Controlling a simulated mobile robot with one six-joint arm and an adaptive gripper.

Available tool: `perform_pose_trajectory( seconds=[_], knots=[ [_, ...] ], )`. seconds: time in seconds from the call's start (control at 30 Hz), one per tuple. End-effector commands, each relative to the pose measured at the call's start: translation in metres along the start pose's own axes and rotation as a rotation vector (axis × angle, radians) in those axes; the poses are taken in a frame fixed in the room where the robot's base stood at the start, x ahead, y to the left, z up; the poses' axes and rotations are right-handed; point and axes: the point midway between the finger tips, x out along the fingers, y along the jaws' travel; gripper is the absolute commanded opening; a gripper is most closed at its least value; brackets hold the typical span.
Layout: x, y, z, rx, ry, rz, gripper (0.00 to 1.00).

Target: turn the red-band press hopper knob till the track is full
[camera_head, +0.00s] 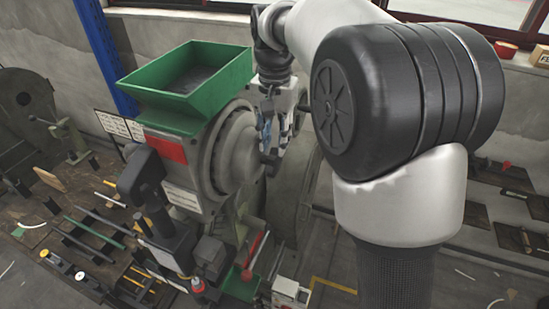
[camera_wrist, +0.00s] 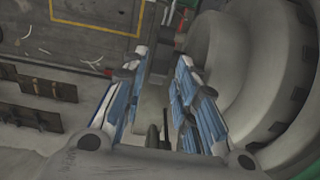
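The press with the red band (camera_head: 166,148) stands left of centre in the head view, with a green hopper (camera_head: 200,83) on top holding dark small pieces. A round grey drum (camera_head: 234,150) is on its right side; a large grey round part (camera_wrist: 270,70) fills the right of the wrist view. My gripper (camera_head: 270,140) points down just right of the drum. In the wrist view its blue-padded fingers (camera_wrist: 160,75) are apart, with a slim dark part (camera_wrist: 165,130) between them low down. I cannot tell whether that is the knob, or whether a finger touches it. The track's fill is not readable.
A bench (camera_head: 60,225) with rods and small parts lies at the left. A red-handled lever (camera_head: 256,250) and a small white box (camera_head: 290,291) are below the drum. A dark machine (camera_head: 28,110) stands at the far left. Yellow floor marking (camera_head: 332,285) lies below my arm.

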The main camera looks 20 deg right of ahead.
Motion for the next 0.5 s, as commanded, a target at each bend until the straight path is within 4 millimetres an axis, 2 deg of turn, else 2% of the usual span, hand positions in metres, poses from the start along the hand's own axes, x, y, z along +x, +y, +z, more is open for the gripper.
perform_pose_trajectory(
  seconds=[0.03,0.2,0.33,0.5],
  knots=[
    [0.012,0.001,0.001,0.000,-0.003,0.002,0.27],
    [0.040,0.000,0.001,0.000,-0.003,0.002,0.27],
    [0.053,0.000,0.000,0.000,-0.001,0.001,0.27],
    [0.059,0.000,0.000,0.000,0.000,0.000,0.27]
  ],
)
